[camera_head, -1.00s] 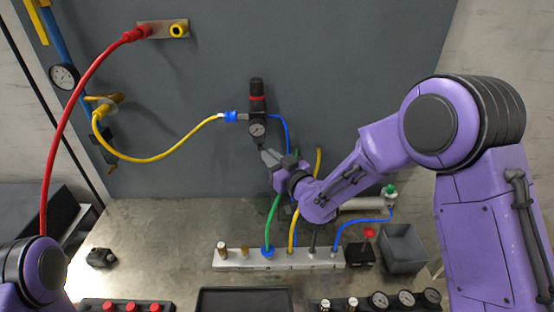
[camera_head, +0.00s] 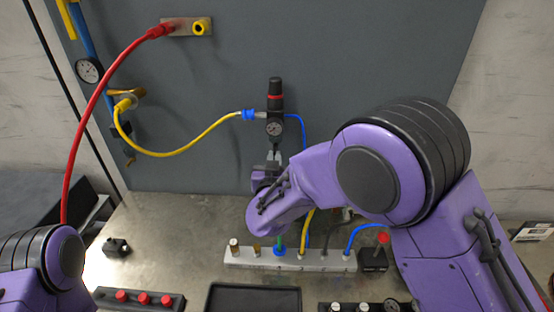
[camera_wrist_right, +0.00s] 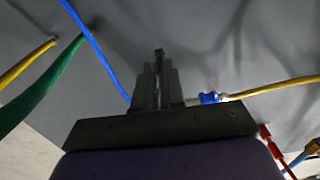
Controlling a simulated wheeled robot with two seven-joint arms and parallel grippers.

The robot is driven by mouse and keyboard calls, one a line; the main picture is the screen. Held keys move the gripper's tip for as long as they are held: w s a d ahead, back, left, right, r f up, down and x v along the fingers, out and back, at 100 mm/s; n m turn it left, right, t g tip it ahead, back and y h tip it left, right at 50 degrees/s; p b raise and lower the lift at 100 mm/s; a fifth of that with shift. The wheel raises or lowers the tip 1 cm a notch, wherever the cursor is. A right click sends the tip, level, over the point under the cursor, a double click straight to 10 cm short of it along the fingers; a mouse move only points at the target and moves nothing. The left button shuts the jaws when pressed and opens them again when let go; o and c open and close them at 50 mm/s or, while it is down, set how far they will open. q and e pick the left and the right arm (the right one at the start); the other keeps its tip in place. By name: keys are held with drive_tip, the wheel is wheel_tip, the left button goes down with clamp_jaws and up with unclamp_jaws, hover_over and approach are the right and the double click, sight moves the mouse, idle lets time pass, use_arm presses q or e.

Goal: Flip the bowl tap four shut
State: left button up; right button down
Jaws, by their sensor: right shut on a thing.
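The black regulator (camera_head: 275,98) with a red band and a round gauge hangs on the grey panel in the head view. My right gripper (camera_head: 274,155) is directly below it, fingers pointing up. In the right wrist view the fingers (camera_wrist_right: 158,82) are shut around a small dark piece (camera_wrist_right: 158,54), which I take for the bowl tap. The fingers hide most of it, so I cannot tell which way its lever lies. My left gripper is out of view; only part of my left arm shows.
A yellow hose (camera_head: 184,153) joins the regulator from the left, a blue hose (camera_wrist_right: 95,45) from the right. A white manifold (camera_head: 240,256) with several hoses stands on the bench below my right arm. A black tray (camera_head: 254,296) is in front. A red hose (camera_head: 84,110) arcs at left.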

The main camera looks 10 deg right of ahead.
drive_tip(key=shift+w+r, duration=0.1)
drive_tip(key=shift+r, duration=0.1)
drive_tip(key=c, duration=1.2)
unclamp_jaws()
drive_tip(key=shift+f, duration=0.1)
drive_tip(key=b+v, duration=0.3)
drive_tip(key=v, duration=0.7)
drive_tip(key=shift+s, duration=0.2)
